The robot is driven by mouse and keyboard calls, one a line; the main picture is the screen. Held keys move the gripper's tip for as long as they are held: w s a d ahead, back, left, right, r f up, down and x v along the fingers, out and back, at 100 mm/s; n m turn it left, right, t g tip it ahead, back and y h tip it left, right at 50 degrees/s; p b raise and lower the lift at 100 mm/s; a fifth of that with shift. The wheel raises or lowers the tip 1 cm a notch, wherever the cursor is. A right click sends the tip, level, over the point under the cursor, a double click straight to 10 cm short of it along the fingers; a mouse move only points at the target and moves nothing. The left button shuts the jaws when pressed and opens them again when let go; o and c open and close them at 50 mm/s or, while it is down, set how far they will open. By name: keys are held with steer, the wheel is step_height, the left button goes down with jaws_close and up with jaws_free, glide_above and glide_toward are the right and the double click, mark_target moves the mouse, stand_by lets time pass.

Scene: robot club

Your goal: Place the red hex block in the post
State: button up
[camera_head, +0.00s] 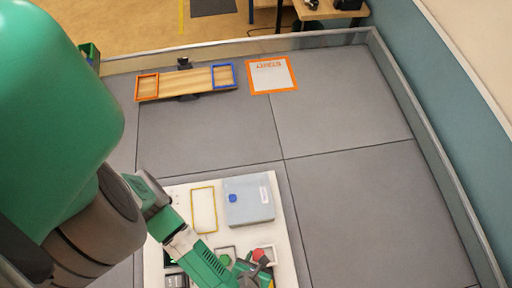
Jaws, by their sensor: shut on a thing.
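A small red block (259,254) shows at the bottom of the view, above the white board (284,240). My gripper (250,264) is at this block and shut on it; its fingers are small and partly hidden, and the block's hex shape is not clear. A grey-blue box (256,211) with a blue round spot and a white label stands on the board, just behind the gripper. I cannot tell which thing is the post.
A yellow-rimmed frame (193,211) lies left of the box. Small items crowd the board around my gripper. Farther back are a wooden plank (188,82) with orange and blue frames and an orange-edged sheet (271,75). Grey floor (370,205) at right is clear, bounded by a low wall.

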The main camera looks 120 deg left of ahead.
steer(key=shift+w+a, duration=0.5)
steer(key=shift+w, duration=0.25)
steer(key=shift+w+a+f, duration=0.15)
steer(key=shift+w+f, duration=0.05)
steer(key=shift+f, duration=0.75)
steer(key=shift+w+a+f, duration=0.15)
steer(key=shift+w+f, duration=0.05)
steer(key=shift+f, duration=0.75)
steer(key=o, duration=1.1)
steer(key=shift+f, duration=0.1)
steer(key=v, duration=1.2)
steer(key=shift+r+p, duration=0.2)
steer(key=shift+p, duration=0.1)
steer(key=shift+w, duration=0.1)
